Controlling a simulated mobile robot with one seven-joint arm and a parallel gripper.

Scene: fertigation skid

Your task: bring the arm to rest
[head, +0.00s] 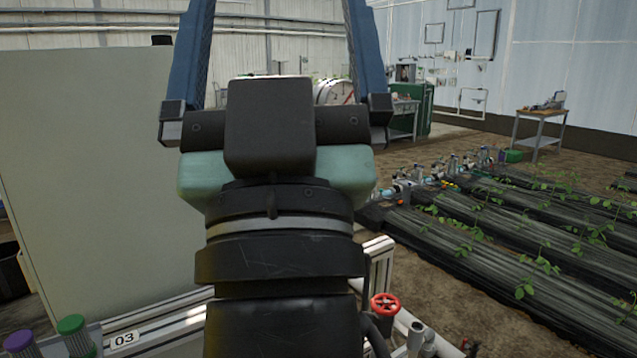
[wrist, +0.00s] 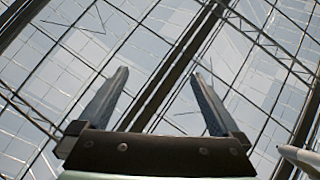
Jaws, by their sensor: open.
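My gripper (wrist: 160,85) points up toward the glazed roof in the wrist view. Its two blue-grey fingers stand wide apart with nothing between them. In the head view my arm rises through the middle of the picture, with the dark wrist and the pale green gripper body in front of the camera. The two blue fingers run up past the top edge of that view, so their tips are cut off there. The gripper touches nothing that I can see.
A large pale panel (head: 95,170) stands at left. Below are a frame labelled 03 (head: 125,339), a red valve handwheel (head: 385,304), and purple and green caps (head: 71,324). Plant beds (head: 500,235) lie at right, a small table (head: 541,115) beyond. A white pipe-like part (wrist: 300,160) shows in the wrist view.

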